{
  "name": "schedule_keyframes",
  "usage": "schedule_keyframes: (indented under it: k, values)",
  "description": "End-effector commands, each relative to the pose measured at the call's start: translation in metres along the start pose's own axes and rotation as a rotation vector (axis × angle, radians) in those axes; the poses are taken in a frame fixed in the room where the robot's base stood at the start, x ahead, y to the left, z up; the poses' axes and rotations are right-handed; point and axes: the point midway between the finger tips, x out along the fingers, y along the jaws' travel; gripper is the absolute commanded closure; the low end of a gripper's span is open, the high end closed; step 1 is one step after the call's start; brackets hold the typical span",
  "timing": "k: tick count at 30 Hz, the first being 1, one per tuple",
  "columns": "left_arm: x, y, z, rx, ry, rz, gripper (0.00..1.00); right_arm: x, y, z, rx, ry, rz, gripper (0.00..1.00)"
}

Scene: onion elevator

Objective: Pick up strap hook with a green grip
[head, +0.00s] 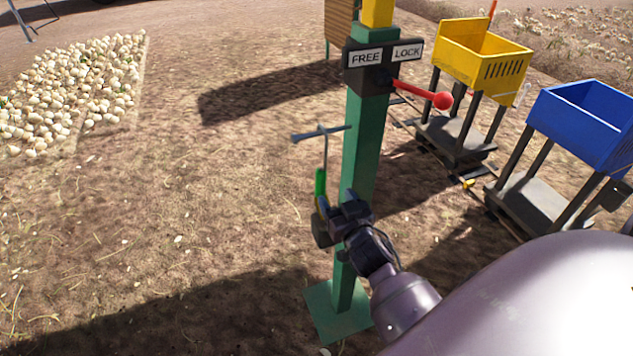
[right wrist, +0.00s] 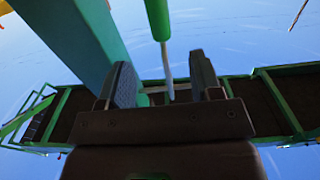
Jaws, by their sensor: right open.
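The strap hook with a green grip (head: 320,182) hangs from a peg on the green post (head: 359,150) in the head view. In the right wrist view its green grip (right wrist: 158,18) is at the top centre, with its thin metal rod running down between the fingers. My right gripper (head: 333,214) is at the hook's lower part, beside the post. In the right wrist view the right gripper (right wrist: 165,88) is open, with one finger on each side of the rod and gaps showing. My left gripper is not in view.
A red-knobbed lever (head: 441,100) sticks out right from the FREE/LOCK box (head: 370,68) on the post. A yellow cart (head: 480,50) and a blue cart (head: 585,120) stand to the right. Onions (head: 65,95) lie at the left. The ground left of the post is clear.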

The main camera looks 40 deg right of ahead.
Motion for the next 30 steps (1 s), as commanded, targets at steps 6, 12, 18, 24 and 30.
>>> schedule_keyframes:
  k: [6, 12, 18, 24, 30]
  values:
    - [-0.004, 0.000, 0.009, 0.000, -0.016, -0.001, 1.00, 0.024, -0.001, -0.001, 0.005, 0.013, 0.001, 0.41]
    - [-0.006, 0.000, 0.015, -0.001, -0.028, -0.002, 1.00, 0.050, 0.000, -0.001, 0.003, 0.010, 0.002, 0.41]
    - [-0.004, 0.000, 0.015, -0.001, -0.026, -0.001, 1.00, 0.061, 0.000, 0.000, 0.005, 0.010, 0.002, 0.41]
    - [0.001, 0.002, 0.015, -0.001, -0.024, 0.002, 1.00, 0.081, -0.001, 0.002, 0.003, 0.010, 0.001, 0.41]
    - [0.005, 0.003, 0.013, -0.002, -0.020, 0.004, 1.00, 0.105, -0.001, 0.003, 0.002, 0.009, 0.002, 0.41]
